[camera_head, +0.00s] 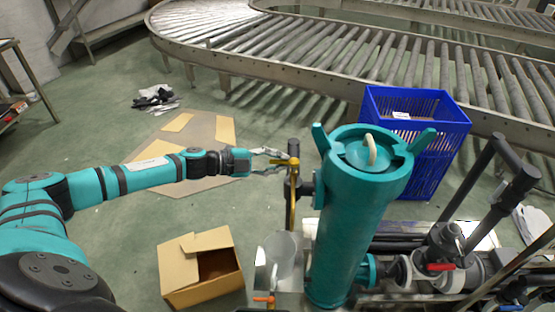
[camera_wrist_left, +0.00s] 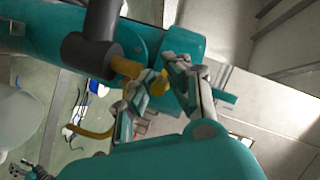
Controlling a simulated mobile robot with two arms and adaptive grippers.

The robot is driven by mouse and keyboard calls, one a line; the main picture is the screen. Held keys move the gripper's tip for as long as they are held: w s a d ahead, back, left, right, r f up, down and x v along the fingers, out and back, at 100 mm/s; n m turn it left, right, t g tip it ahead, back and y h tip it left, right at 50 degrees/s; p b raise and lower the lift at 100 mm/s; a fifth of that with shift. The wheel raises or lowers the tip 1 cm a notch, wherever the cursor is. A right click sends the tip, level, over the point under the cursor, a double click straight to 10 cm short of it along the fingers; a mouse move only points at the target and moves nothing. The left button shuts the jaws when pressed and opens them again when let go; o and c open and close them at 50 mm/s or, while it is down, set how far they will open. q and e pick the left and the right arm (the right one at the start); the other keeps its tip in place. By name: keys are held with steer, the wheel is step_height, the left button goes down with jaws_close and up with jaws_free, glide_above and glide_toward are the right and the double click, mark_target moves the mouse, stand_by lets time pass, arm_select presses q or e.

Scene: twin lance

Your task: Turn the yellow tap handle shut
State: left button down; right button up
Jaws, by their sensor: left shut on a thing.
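The yellow tap handle (camera_head: 283,161) sticks out to the left from a dark vertical pipe beside the tall teal cylinder (camera_head: 346,215). It also shows in the left wrist view (camera_wrist_left: 160,84), at the end of a brass-coloured stem. My left gripper (camera_head: 273,159) reaches in from the left, and its fingers are shut on the handle. In the left wrist view the two fingers (camera_wrist_left: 158,86) lie on either side of the handle. Part of the handle is hidden by the fingers. My right gripper is in neither view.
A blue crate (camera_head: 432,140) stands behind the cylinder. An open cardboard box (camera_head: 203,268) sits on the floor at the lower left. A red-handled valve (camera_head: 440,267) and pipes are at the lower right. A roller conveyor (camera_head: 330,45) runs across the back.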

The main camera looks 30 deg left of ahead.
arm_select(q)
steer(key=c, duration=1.3)
jaws_free()
steer(key=shift+c, duration=0.2)
steer(key=v, duration=1.2)
